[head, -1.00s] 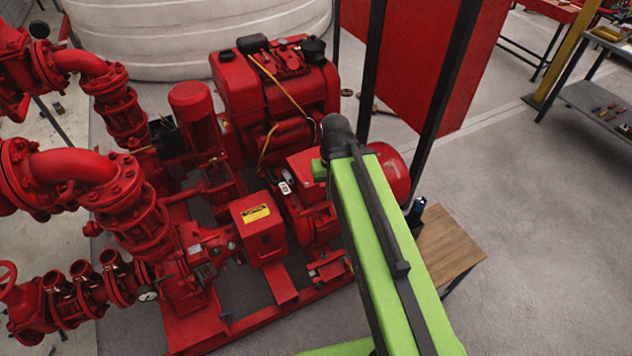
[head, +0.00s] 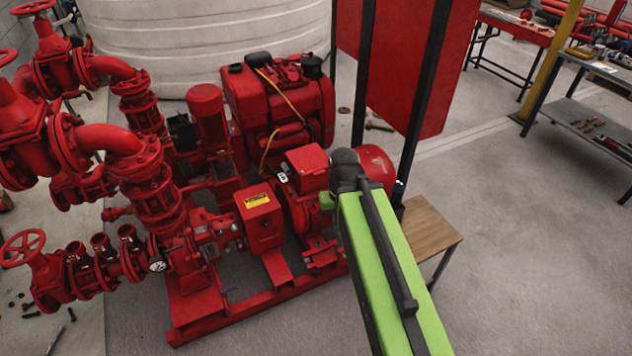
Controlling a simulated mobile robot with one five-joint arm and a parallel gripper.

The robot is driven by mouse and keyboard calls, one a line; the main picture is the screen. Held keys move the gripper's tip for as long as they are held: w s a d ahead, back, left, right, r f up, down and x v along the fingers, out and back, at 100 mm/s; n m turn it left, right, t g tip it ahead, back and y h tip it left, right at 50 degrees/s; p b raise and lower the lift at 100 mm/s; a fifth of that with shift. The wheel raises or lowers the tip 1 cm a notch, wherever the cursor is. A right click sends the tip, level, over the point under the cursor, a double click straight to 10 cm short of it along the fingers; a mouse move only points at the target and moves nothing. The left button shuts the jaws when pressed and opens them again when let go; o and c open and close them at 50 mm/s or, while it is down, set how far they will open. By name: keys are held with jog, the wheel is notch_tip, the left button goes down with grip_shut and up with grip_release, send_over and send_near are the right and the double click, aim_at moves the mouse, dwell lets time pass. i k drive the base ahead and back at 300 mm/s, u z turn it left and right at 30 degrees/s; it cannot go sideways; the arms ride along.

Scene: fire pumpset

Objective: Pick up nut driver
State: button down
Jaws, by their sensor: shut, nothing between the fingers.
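I cannot make out a nut driver for certain in the head view. Several small hand tools with red and dark parts (head: 590,124) lie on the lower shelf of the grey rack at the right, too small to tell apart. A small dark object with a bluish tip (head: 398,188) shows beside my arm at the back of the wooden table; I cannot tell what it is. My green arm reaches up from the bottom of the view to a dark joint. My gripper is not visible.
A red pumpset (head: 262,222) with pipes and valves fills the left and middle. A small wooden table (head: 432,230) stands right of my arm. The grey rack (head: 592,140) and a red workbench (head: 512,30) stand farther right. Open floor (head: 530,260) lies at the lower right.

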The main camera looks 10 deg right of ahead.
aim_at(396, 195)
jog(key=u, duration=0.2)
jog(key=i, duration=0.85)
jog(key=z, duration=0.1)
